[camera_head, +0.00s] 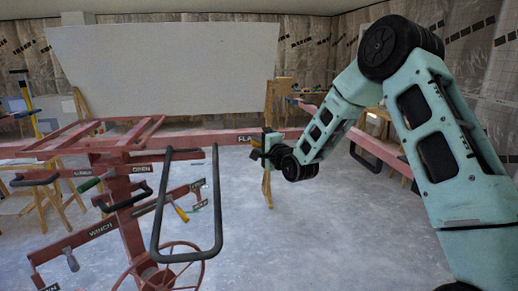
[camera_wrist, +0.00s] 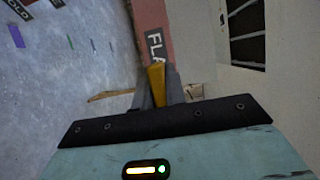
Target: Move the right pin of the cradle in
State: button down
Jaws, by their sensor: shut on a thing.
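The cradle (camera_head: 95,137) is a red frame on top of the lift's red column at the left in the head view. A long red beam (camera_head: 185,140) runs right from it to my gripper (camera_head: 258,150). In the wrist view, the dark fingers of my gripper (camera_wrist: 162,90) are shut on a yellow piece (camera_wrist: 156,77). It stands at the red beam (camera_wrist: 150,18), just below a dark label reading "FLA". It looks like the right pin, but its inner end is hidden. In the head view my gripper hides this piece.
A large pale panel (camera_head: 165,55) stands behind the lift. A black looped handle (camera_head: 188,205) and a red wheel (camera_head: 160,270) are at the lift's front. Wooden trestles (camera_head: 268,180) stand behind. The grey floor (camera_head: 290,240) is clear at centre right.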

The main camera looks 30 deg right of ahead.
jog(key=c, duration=1.4)
grip_release()
jog(key=shift+c, duration=0.2)
jog(key=s+d+b, duration=0.1)
jog(key=s+b, duration=0.5)
jog(key=s, duration=1.1)
jog(key=shift+s+d+b, duration=0.15)
jog(key=shift+d+b, duration=0.25)
jog(key=s+a+f+n+g+b, duration=0.1)
jog(key=s+a+f+n+g, duration=0.25)
jog(key=a, duration=0.25)
jog(key=s+a+f+n+g+y+b, duration=0.1)
jog(key=s+a+f+n+g, duration=0.2)
jog(key=a+f+n, duration=0.25)
jog(key=s+a+f+n+g+b, duration=0.1)
jog(key=s+a+f+n+g, duration=0.25)
jog(key=a, duration=0.35)
jog(key=s+a+f+n+g+h, duration=0.1)
jog(key=s+n+g, duration=0.3)
jog(key=s, duration=0.6)
jog(key=s+a+f+n+g+h+b, duration=0.1)
jog(key=s+a+f+n+g, duration=0.1)
jog(key=s+n, duration=0.6)
jog(key=s+a+g, duration=0.1)
jog(key=s+g, duration=0.1)
jog(key=s, duration=0.1)
jog(key=shift+s+a+f, duration=0.2)
jog(key=shift+s, duration=0.1)
